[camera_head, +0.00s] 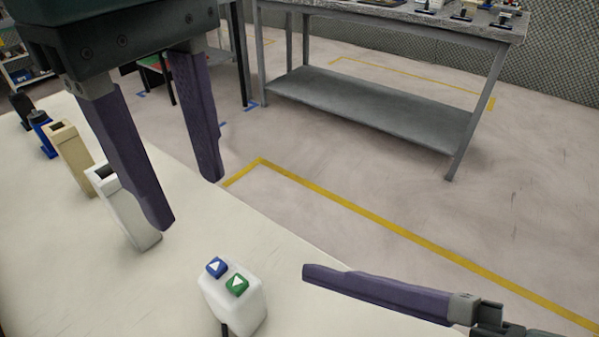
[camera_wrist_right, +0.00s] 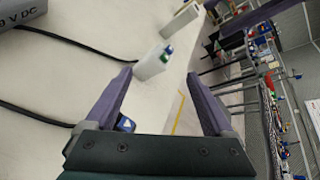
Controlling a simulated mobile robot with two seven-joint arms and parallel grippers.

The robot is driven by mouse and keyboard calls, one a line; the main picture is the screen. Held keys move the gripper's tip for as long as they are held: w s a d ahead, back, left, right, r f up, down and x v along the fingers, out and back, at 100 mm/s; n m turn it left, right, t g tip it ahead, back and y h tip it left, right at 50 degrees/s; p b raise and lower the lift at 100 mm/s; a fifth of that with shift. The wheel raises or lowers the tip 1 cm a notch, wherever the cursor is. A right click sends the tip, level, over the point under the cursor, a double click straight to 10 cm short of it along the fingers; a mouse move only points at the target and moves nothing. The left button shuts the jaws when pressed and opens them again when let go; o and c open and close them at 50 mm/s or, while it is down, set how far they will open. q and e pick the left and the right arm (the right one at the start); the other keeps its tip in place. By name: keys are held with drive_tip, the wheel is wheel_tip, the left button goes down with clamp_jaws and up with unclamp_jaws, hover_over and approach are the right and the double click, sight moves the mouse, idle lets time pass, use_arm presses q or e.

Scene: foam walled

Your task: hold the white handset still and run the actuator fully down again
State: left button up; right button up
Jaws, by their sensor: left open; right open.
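The white handset (camera_head: 240,310) stands on the pale table at the bottom of the head view. Its top has a blue button (camera_head: 217,267) and a green button (camera_head: 237,285) with arrows. In the right wrist view the handset (camera_wrist_right: 148,67) shows beyond the fingertips, a cable running to it. My right gripper (camera_wrist_right: 160,73) is open and empty. In the head view one of its fingers lies just right of the handset, apart from it. My left gripper (camera_head: 192,203) is open and empty, pointing down above the table, up and left of the handset. I cannot identify the actuator.
A white slotted box (camera_head: 138,222) stands partly behind a left finger. A tan slotted box (camera_head: 72,155) and a blue bottle-like item (camera_head: 44,138) stand farther left. In the right wrist view a grey "V DC" body (camera_wrist_right: 20,12) and another blue arrow button (camera_wrist_right: 125,124) show.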

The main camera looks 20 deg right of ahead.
sight(244, 290)
drive_tip(key=w+a+f+m, duration=0.1)
drive_tip(key=w+m, duration=0.1)
drive_tip(key=m, duration=0.1)
drive_tip(key=w+a+f+m, duration=0.1)
drive_tip(key=w+f+m, duration=0.1)
drive_tip(key=m, duration=0.1)
drive_tip(key=w+a+f+m, duration=0.1)
drive_tip(key=w+a+m, duration=0.1)
drive_tip(key=w+m, duration=0.1)
drive_tip(key=shift+a+f+t, duration=0.1)
drive_tip(key=shift+f+t, duration=0.05)
drive_tip(key=shift+t, duration=0.25)
clamp_jaws()
use_arm(q)
clamp_jaws()
idle(0.7)
idle(1.4)
